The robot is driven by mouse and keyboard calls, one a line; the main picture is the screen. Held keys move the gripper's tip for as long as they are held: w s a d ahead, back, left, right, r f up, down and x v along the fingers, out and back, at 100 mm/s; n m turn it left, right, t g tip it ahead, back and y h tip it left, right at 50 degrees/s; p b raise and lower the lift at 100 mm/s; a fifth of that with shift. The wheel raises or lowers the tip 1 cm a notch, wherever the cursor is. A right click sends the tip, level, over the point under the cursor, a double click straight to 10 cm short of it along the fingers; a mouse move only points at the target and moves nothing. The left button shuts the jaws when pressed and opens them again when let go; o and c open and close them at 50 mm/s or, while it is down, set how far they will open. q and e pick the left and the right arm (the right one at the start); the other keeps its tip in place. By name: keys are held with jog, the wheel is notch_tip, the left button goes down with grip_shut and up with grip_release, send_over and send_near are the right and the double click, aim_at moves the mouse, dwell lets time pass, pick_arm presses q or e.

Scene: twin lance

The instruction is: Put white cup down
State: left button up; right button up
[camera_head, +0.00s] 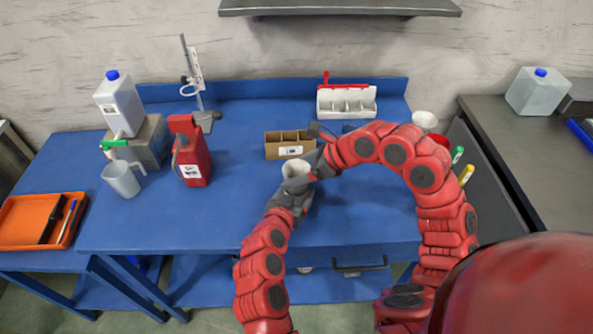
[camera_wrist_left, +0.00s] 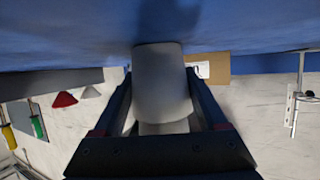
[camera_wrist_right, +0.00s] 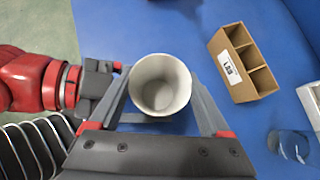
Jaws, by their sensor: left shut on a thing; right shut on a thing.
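The white cup (camera_head: 296,167) is upright over the front middle of the blue table, its open mouth facing up and its inside empty. My left gripper (camera_head: 295,186) is shut on the cup from the front; in the left wrist view the cup (camera_wrist_left: 162,85) sits between both fingers. My right gripper (camera_head: 306,174) is shut on the same cup from the right; in the right wrist view its fingers flank the cup (camera_wrist_right: 160,85). The cup's base is close to the tabletop; I cannot tell whether it touches.
A cardboard divider box (camera_head: 290,147) stands just behind the cup. A clear glass-like item (camera_wrist_right: 291,146) is near it. A red canister (camera_head: 193,155), a measuring jug (camera_head: 122,180) and a stand (camera_head: 199,95) are at left. A white compartment tray (camera_head: 347,103) is at the back.

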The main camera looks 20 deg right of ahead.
jog(key=shift+f, duration=0.35)
jog(key=shift+f, duration=0.3)
jog(key=o, duration=1.3)
jog(key=shift+c, duration=0.2)
jog(key=shift+r, duration=0.15)
jog(key=v, duration=1.2)
jog(key=shift+r, duration=0.45)
